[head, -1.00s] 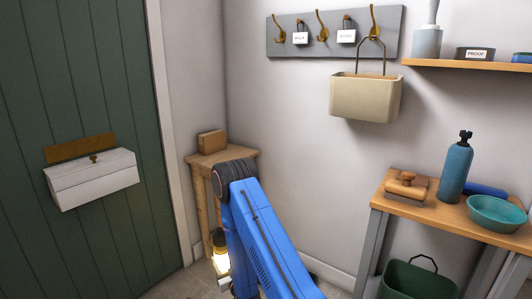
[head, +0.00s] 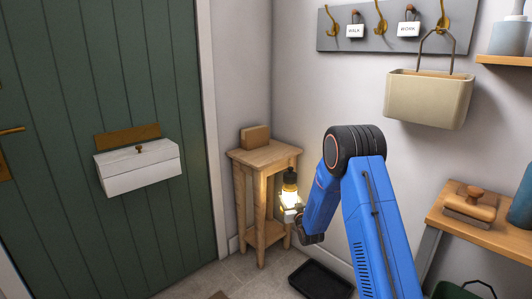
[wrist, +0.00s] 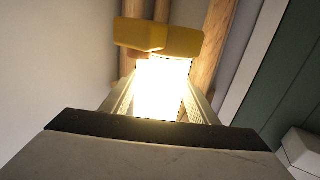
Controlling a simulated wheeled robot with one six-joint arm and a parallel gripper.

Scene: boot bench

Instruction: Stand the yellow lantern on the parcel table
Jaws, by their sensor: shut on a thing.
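The yellow lantern (head: 289,190) glows brightly and has a dark top in the head view. My gripper (head: 293,212) is shut on it and holds it upright in front of the small wooden parcel table (head: 262,158), below the height of its top. In the wrist view the lantern (wrist: 158,38) shows its yellow part and bright glass between my gripper's fingers (wrist: 158,100). The table's wooden legs (wrist: 213,45) stand behind it. A brown parcel (head: 255,137) lies at the back of the tabletop, and the front part of the top is bare.
A green door (head: 80,230) with a white letter box (head: 138,167) is on the left. A cream basket (head: 428,97) hangs from the hook rail at right. A black tray (head: 320,279) lies on the floor. A bench (head: 460,225) with a brush stands at right.

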